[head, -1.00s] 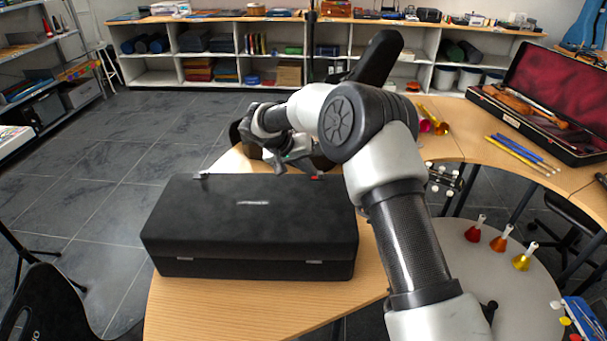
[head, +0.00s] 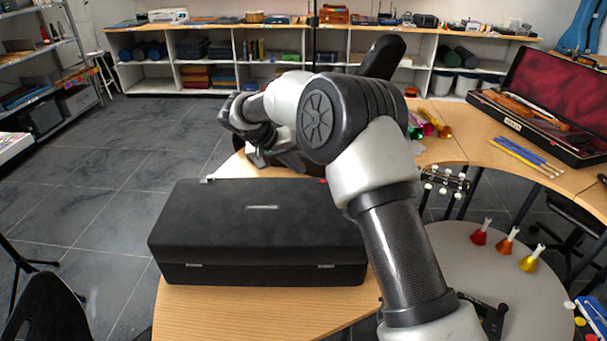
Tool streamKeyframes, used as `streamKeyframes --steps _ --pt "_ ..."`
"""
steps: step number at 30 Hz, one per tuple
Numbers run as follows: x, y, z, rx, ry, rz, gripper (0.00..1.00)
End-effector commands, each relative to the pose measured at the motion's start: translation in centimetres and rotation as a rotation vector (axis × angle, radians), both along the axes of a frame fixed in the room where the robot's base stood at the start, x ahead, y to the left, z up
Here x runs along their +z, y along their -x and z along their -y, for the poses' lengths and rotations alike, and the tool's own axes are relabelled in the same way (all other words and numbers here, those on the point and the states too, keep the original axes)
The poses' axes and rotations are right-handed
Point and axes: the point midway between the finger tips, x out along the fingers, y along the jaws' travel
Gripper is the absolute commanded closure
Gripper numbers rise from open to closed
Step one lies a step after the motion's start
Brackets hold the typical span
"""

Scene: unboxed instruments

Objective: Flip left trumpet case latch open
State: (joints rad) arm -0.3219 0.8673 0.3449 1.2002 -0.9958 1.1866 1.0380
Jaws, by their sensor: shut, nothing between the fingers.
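A black trumpet case (head: 255,225), lid closed, lies on the wooden table. Two small metal latches show on its near face, a left one (head: 193,265) and a right one (head: 326,266). Small fittings also show at its far top edge, a silvery one at the left (head: 208,180) and a reddish one at the right; I cannot tell how they stand. My gripper (head: 259,160) is beyond the case's far edge, near the middle, apart from the near latches. It is shut and empty. The case's far face is hidden.
My arm crosses the right side of the view, over the case's right end. A curved wooden table holds an open red-lined instrument case (head: 560,95) and blue and yellow sticks (head: 525,155). Coloured handbells (head: 507,240) stand on a round grey table at the right.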

Motion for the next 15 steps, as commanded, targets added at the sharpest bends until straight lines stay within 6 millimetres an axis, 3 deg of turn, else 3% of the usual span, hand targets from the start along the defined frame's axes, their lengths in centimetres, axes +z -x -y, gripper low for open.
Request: streamKeyframes --steps 6,15 --pt "3.2 1.6 -1.8 0.001 0.0 0.0 1.0" --pt "4.3 2.3 -2.5 0.0 0.0 -0.002 1.0"
